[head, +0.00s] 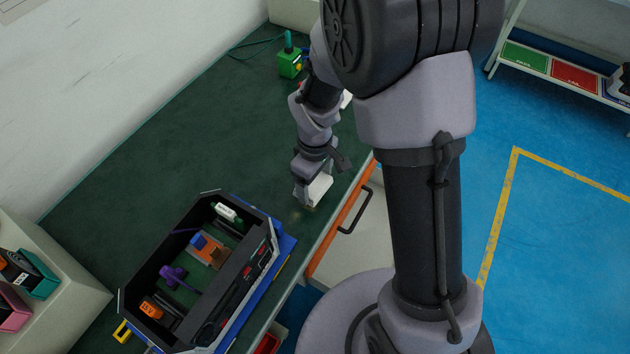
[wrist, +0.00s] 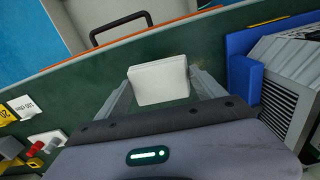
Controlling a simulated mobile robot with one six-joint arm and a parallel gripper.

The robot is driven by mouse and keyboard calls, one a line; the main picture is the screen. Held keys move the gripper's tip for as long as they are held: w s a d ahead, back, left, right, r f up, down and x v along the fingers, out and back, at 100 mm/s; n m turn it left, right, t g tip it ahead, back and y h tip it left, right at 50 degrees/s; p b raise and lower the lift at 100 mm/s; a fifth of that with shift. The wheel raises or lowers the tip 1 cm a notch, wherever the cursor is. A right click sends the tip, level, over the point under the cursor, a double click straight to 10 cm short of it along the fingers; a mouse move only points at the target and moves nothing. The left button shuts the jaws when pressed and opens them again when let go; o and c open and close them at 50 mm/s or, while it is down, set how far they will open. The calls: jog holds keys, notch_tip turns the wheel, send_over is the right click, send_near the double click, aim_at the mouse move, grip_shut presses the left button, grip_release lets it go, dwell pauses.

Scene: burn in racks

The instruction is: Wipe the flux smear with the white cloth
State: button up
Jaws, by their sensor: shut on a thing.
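My gripper (head: 312,192) is low over the green bench top near its front edge. It is shut on the white cloth (wrist: 160,84), a pale block-like pad between the two fingers in the wrist view. The cloth (head: 319,188) also shows under the gripper in the head view. A faint brownish-yellow patch, seemingly the flux smear (wrist: 198,66), shows on the green surface just beyond the cloth's right side in the wrist view. I cannot tell whether the cloth touches the surface.
A drawer with a black handle (head: 355,211) is below the bench's orange front edge. A green-and-yellow device (head: 289,64) stands at the back. The bench's middle is clear.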

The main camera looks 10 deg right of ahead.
aim_at(315, 185)
jog(key=shift+r+p, duration=0.55)
jog(key=shift+r, duration=0.55)
notch_tip(315, 185, up, 3)
jog(key=p, duration=0.2)
jog(key=shift+r+p, duration=0.15)
jog(key=shift+p, duration=0.25)
